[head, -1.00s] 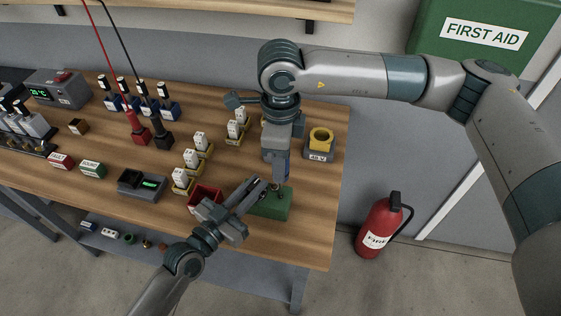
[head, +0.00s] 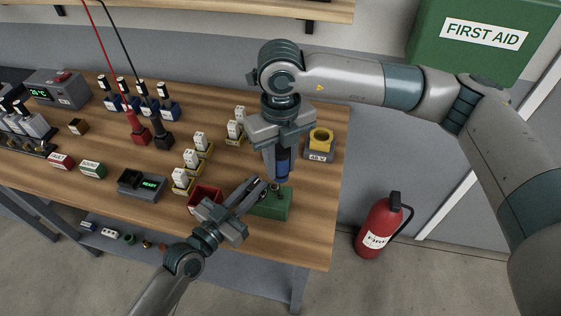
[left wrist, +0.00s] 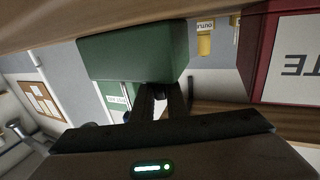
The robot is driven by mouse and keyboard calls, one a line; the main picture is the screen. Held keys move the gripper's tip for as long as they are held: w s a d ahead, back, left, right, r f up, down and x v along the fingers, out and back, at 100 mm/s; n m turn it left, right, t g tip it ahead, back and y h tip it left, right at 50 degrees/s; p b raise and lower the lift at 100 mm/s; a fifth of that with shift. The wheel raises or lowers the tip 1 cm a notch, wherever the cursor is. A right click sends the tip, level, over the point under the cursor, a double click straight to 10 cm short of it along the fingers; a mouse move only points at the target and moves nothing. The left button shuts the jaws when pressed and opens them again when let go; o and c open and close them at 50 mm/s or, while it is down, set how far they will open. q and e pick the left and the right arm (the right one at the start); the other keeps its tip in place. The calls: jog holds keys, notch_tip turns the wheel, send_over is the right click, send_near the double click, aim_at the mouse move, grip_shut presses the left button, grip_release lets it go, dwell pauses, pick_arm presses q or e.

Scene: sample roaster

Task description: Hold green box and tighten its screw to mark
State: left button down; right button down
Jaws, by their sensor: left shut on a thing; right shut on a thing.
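The green box (head: 272,207) sits near the front right of the wooden table. My left gripper (head: 262,190) is shut on it from the left, and in the left wrist view the box (left wrist: 130,48) fills the space past the fingers (left wrist: 163,92). My right gripper (head: 281,150) points down above the box, shut on a blue and dark screwdriver-like tool (head: 283,165). The tool's lower end reaches down to the box top by the left fingertips. The screw and its mark are too small or hidden to make out.
A red open bin (head: 206,194) stands just left of the box. A yellow-topped grey holder (head: 319,143) is behind right. White-and-yellow parts (head: 191,163) stand left. The table's front edge is close. A fire extinguisher (head: 380,226) stands on the floor.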

jog(key=m, duration=0.4)
jog(key=shift+m, duration=0.3)
jog(key=m, duration=0.3)
jog(key=shift+m, duration=0.3)
jog(key=m, duration=0.7)
jog(key=shift+m, duration=0.3)
jog(key=shift+n, duration=0.7)
jog(key=shift+r, duration=0.1)
jog(key=shift+r, duration=1.05)
